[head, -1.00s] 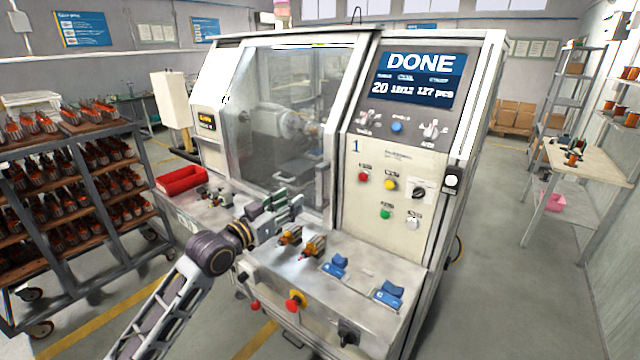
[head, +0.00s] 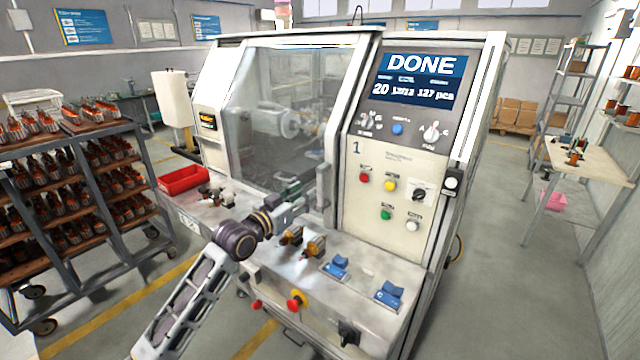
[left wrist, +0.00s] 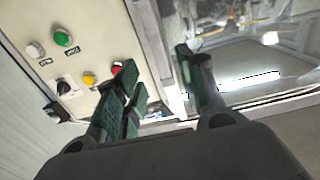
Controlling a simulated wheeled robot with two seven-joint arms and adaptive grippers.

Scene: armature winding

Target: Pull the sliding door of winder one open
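Winder one carries the number 1 on its cream control panel (head: 400,180), and its screen (head: 418,78) reads DONE. Its glass sliding door (head: 280,100) covers the front opening and looks closed. A grey upright handle (head: 323,186) is at the door's lower right edge. My left gripper (head: 296,194) is just left of and below the handle, in front of the glass. In the left wrist view, its green-padded fingers (left wrist: 155,75) are spread apart, with the panel's pale edge and part of the glass beyond them. Contact with the handle cannot be told. My right gripper is not in view.
Armatures (head: 291,235) in holders and blue fixtures (head: 337,267) sit on the ledge below the door. A red emergency knob (head: 295,299) is on its front. A red bin (head: 184,179) is at the left. A loaded rack (head: 88,130) stands farther left.

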